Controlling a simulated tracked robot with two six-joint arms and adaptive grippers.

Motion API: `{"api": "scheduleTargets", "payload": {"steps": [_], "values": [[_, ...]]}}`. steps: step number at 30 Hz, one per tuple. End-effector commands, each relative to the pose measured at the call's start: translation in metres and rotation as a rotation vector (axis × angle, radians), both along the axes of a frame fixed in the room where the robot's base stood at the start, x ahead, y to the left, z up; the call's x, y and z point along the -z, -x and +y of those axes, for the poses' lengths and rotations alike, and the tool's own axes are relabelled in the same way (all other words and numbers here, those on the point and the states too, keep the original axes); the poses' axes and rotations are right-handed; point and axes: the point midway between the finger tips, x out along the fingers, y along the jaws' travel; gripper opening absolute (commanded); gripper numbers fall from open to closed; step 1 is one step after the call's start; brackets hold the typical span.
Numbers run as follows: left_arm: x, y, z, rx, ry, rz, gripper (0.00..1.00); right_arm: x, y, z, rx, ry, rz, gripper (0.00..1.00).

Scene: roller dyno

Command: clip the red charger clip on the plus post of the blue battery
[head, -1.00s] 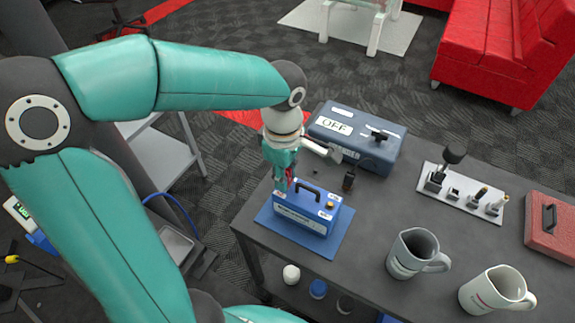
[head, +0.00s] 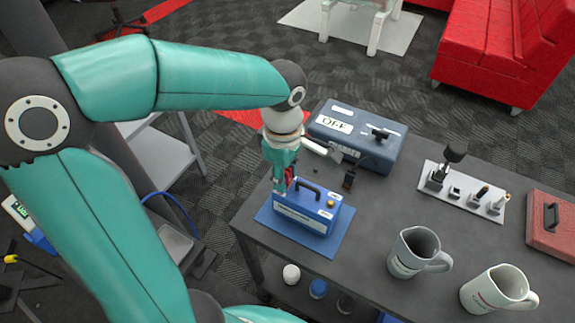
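The blue battery (head: 303,213) stands upright on a blue mat (head: 338,238) at the near left of the dark table, with a black handle on top. A brass-coloured post (head: 331,204) shows at its right end; the post at its left end is hidden by my gripper. My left gripper (head: 281,186) points down at the battery's left end, shut on the red charger clip (head: 289,174). Only a little of the clip shows between the fingers. I cannot tell whether the clip touches the post. My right gripper is not in view.
A blue-grey charger (head: 380,152) marked OFF stands close behind the battery. A pale tool plate (head: 462,193), two mugs (head: 410,256) (head: 490,291) and a red box (head: 551,236) occupy the right side.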

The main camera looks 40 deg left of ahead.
Motion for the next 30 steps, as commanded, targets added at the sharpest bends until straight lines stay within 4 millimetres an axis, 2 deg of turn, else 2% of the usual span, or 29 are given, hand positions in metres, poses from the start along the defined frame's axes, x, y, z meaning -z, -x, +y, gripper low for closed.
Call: {"api": "scheduleTargets", "payload": {"steps": [3,10,12,16,20,30], "values": [[0.000,0.000,0.000,0.000,0.000,0.000,0.52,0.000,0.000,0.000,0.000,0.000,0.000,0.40],[0.000,0.000,0.000,0.000,0.000,0.000,0.52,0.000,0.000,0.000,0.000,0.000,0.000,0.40],[-0.001,0.000,0.000,0.000,0.000,-0.001,0.52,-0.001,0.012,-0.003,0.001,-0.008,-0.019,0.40],[-0.010,-0.001,0.000,0.000,0.000,-0.002,0.52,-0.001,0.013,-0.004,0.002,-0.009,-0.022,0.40],[-0.029,-0.001,0.000,0.001,0.001,-0.004,0.52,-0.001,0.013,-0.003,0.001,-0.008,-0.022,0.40],[-0.095,-0.002,0.002,0.000,0.002,-0.004,0.52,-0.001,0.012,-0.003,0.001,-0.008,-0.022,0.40]]}}
